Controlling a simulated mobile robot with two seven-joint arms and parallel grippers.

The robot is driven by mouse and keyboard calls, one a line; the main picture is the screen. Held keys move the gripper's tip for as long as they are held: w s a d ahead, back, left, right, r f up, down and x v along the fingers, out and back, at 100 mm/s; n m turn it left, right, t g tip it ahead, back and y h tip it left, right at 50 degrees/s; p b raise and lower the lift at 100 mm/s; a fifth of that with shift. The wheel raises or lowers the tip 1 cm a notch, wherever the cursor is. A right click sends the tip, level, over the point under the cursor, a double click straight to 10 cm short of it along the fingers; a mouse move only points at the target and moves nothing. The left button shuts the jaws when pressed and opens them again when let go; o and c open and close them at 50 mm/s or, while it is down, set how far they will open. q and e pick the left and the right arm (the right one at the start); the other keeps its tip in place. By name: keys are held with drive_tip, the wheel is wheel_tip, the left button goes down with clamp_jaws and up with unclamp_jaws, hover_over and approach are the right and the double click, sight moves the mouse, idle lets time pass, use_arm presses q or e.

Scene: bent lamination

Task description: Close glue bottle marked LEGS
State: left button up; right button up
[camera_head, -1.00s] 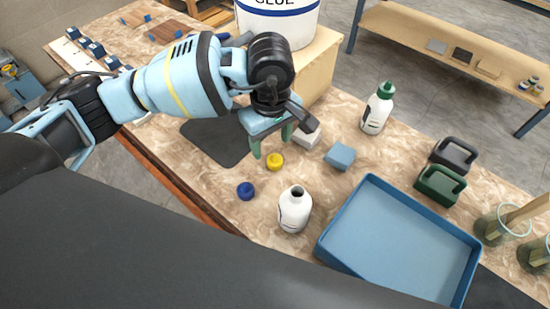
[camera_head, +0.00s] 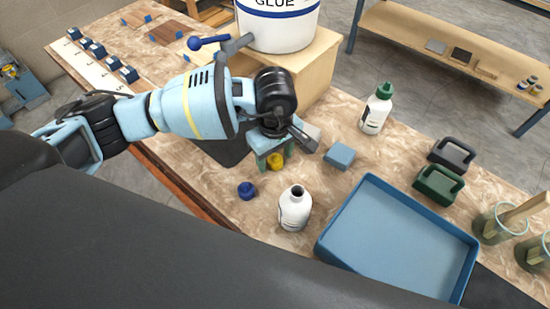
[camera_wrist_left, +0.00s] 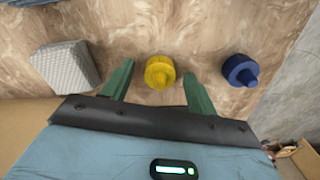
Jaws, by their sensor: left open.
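An open white glue bottle (camera_head: 294,209) with a dark, uncapped mouth stands upright on the bench. Its label cannot be read. A yellow cap (camera_head: 277,161) and a blue cap (camera_head: 246,190) lie on the bench behind and left of it. My left gripper (camera_head: 275,157) points down over the yellow cap, open. In the left wrist view the yellow cap (camera_wrist_left: 160,72) sits between the two green fingers, apart from both, and the blue cap (camera_wrist_left: 240,70) lies right of them. A second white bottle (camera_head: 376,110) wears a green cap. My right gripper is not in view.
A large blue tray (camera_head: 330,243) stands right of the open bottle. A light blue block (camera_head: 340,155) and a ribbed white block (camera_wrist_left: 65,66) lie near the gripper. Green and dark grey handled containers (camera_head: 440,184) stand at right. A glue tub (camera_head: 277,28) stands on a wooden box behind.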

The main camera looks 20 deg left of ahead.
sight(275, 155)
use_arm(q)
drive_tip(key=c, duration=1)
wheel_tip(275, 155, up, 10)
drive_tip(key=shift+r, duration=0.1)
drive_tip(key=shift+c, duration=0.2)
